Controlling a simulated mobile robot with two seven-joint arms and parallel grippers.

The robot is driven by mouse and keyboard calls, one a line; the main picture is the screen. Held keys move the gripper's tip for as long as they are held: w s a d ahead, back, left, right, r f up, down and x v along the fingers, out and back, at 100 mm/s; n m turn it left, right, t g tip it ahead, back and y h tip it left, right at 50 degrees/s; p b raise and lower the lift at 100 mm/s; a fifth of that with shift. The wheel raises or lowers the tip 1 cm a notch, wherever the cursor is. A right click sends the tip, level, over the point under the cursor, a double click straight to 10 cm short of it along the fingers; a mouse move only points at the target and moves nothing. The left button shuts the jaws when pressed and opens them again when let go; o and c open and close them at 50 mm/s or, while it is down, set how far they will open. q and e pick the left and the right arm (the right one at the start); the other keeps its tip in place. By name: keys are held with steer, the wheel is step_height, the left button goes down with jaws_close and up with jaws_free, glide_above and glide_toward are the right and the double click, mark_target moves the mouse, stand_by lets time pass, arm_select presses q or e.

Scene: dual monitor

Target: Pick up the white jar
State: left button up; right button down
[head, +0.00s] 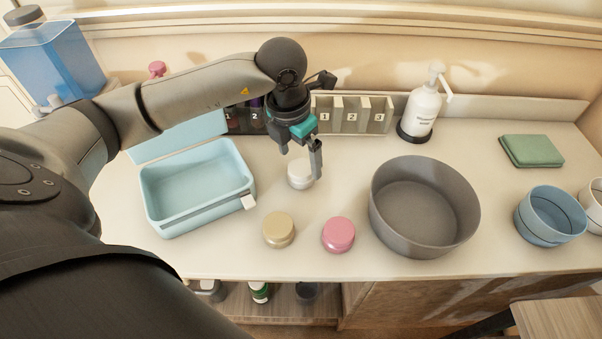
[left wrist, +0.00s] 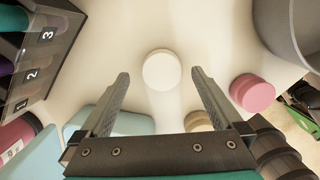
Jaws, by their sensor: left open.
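The white jar (head: 300,174) stands on the counter in the head view, behind the tan and pink jars. It shows from above as a round white lid in the left wrist view (left wrist: 162,70), between and just beyond the line of the fingertips. My left gripper (head: 299,148) is open and empty, pointing down above the jar. In the left wrist view its two fingers (left wrist: 160,78) stand wide apart, one on each side of the jar in the picture. In the head view a finger covers part of the jar's right side. My right gripper is not in view.
A tan jar (head: 279,230) and a pink jar (head: 338,235) stand in front. A light blue box (head: 160,215) is at left, a large grey bowl (head: 458,235) at right. A numbered organizer (head: 352,115) and a soap dispenser (head: 421,110) stand behind. A green cloth (head: 532,150) lies far right.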

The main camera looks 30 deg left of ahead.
mark_target(301, 167)
arm_select(q)
step_height(301, 167, down, 3)
steer(key=shift+d+b, duration=0.15)
steer(key=shift+b, duration=0.35)
steer(key=shift+w+f, duration=0.1)
steer(key=shift+f, duration=0.35)
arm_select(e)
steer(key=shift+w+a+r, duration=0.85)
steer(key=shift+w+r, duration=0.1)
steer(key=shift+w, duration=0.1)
arm_select(q)
steer(key=c, duration=1.4)
steer(key=shift+o, duration=0.2)
steer(key=shift+r, duration=0.1)
